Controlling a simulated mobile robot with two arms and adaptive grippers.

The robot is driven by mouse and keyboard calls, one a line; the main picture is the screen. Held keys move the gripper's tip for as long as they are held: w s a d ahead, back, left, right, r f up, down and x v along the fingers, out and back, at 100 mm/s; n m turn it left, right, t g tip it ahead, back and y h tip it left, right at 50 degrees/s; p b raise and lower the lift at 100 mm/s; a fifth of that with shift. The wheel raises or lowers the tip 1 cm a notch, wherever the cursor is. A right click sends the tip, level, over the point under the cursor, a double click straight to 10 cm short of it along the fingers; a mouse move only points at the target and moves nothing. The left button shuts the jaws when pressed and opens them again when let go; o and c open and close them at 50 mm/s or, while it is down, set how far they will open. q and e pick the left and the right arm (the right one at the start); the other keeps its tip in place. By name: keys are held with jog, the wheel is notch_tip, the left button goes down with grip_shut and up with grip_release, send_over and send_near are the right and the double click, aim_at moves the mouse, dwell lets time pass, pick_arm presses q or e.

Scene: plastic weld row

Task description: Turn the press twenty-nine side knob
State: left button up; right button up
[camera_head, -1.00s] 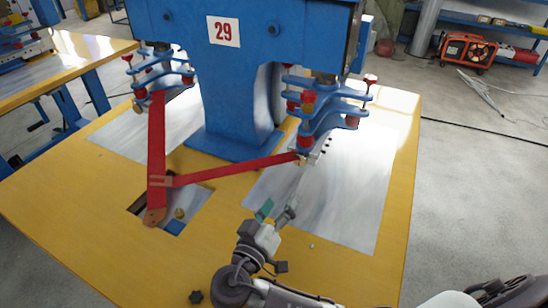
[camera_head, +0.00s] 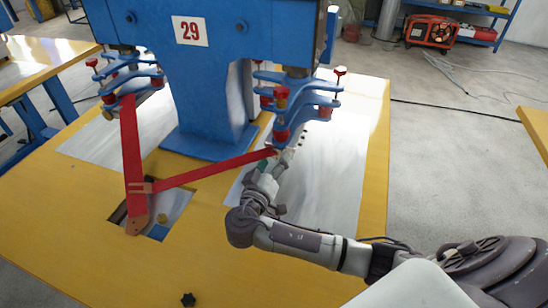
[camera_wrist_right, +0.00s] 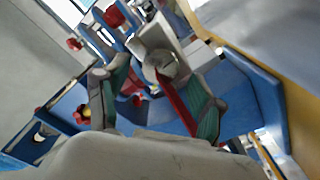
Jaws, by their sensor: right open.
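My right gripper (camera_head: 268,170) is just below this clamp's lower end. In the right wrist view a round grey metal knob (camera_wrist_right: 165,66) sits on a grey block, ahead of and between the two open green-padded fingers (camera_wrist_right: 155,98). I cannot tell whether the fingers touch it. In the head view this knob is hard to make out. My left gripper is not in view.
The press stands on a yellow table (camera_head: 90,225) with grey metal plates (camera_head: 335,175). A recess (camera_head: 172,203) lies below the strap's corner.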

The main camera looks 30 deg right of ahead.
jog(key=shift+w+d, duration=0.25)
jog(key=c, duration=1.1)
jog(key=shift+n, duration=0.4)
jog(key=n+p, duration=0.2)
jog(key=n, duration=0.1)
jog(key=shift+n+p, duration=0.5)
jog(key=shift+n, duration=0.9)
